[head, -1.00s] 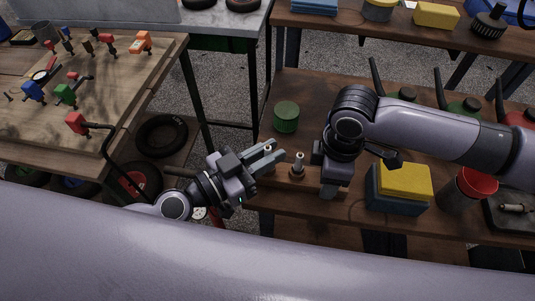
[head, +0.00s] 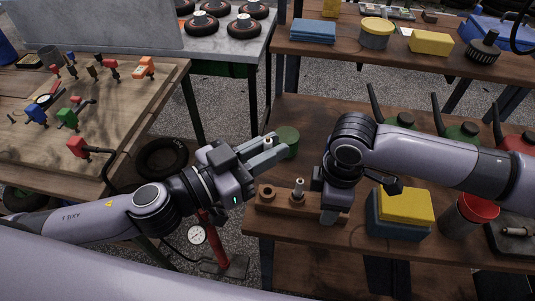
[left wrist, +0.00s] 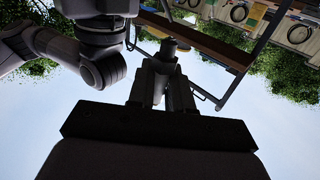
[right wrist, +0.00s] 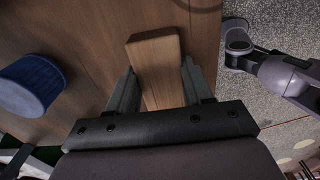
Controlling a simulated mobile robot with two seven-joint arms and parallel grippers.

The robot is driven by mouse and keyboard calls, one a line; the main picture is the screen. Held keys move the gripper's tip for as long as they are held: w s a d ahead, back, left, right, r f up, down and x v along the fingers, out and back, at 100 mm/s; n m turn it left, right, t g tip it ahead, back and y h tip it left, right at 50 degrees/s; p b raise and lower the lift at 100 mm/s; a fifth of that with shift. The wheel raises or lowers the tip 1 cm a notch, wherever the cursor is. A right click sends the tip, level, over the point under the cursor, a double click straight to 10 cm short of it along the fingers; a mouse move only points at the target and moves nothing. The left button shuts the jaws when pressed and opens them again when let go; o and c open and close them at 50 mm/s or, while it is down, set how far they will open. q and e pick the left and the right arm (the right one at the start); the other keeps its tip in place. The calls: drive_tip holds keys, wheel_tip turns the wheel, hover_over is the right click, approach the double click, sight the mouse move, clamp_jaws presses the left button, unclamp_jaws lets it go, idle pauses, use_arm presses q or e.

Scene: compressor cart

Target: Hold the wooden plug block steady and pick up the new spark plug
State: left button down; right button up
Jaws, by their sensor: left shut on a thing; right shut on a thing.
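The wooden plug block (head: 282,203) lies on the brown bench. It has an empty hole at its left and a spark plug (head: 298,188) with a pale tip standing upright farther right. My right gripper (head: 330,212) is shut on the block's right end; the right wrist view shows the block (right wrist: 155,62) between the fingers. My left gripper (head: 270,150) is shut on a spark plug (head: 268,143), clear above the block; only its pale top shows between the fingers. In the left wrist view a dark piece (left wrist: 169,47) shows at the fingertips.
A green can (head: 288,140) stands just behind the left fingertips. Yellow and blue sponges (head: 405,205) and a red-topped container (head: 475,208) are right of my right gripper. The wooden tool table (head: 125,120) is at the left. Bench behind the block is mostly free.

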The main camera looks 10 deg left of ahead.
drive_tip(key=shift+s+f, duration=0.2)
drive_tip(key=shift+f, duration=0.1)
drive_tip(key=o, duration=1.2)
drive_tip(key=shift+w, duration=0.1)
drive_tip(key=shift+w+r, duration=0.1)
drive_tip(key=shift+r, duration=0.15)
drive_tip(key=shift+r, duration=0.25)
wheel_tip(320, 180, up, 11)
drive_tip(key=shift+r, duration=0.1)
